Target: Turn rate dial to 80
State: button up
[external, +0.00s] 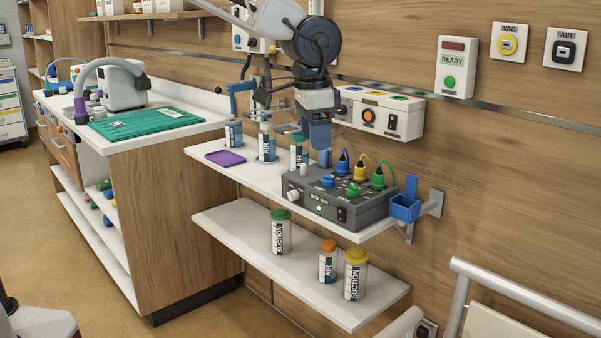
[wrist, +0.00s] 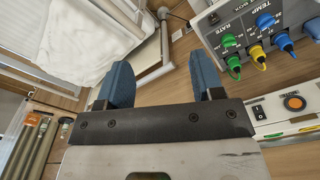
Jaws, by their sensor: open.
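The grey control box (external: 335,208) stands on the upper wall shelf, with coloured knobs and blue, yellow and green plugs on its top. In the wrist view its panel (wrist: 214,17) is at the upper right. The RATE lettering there is beside a green knob (wrist: 228,42), likely the rate dial; its pointer and scale are too small to read. A blue knob (wrist: 265,20) is near the TEMP lettering. My gripper (external: 321,138) is above and behind the box in the external view. In the wrist view my gripper (wrist: 161,65) has its blue fingers apart, with nothing between them.
Labelled bottles (external: 267,142) and a purple tray (external: 226,158) are on the same shelf, left of the box. A blue holder (external: 405,208) is at its right end. A wall unit with an orange knob (external: 369,116) is close behind my gripper. More bottles stand on the lower shelf (external: 230,222).

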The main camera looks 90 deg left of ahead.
jog(key=n, duration=0.1)
send_over(354, 185)
jog(key=shift+g, duration=0.4)
notch_tip(354, 185, down, 12)
jog(key=shift+r, duration=0.25)
jog(key=shift+f, duration=0.1)
jog(key=shift+f, duration=3.8)
jog(key=c, duration=0.9)
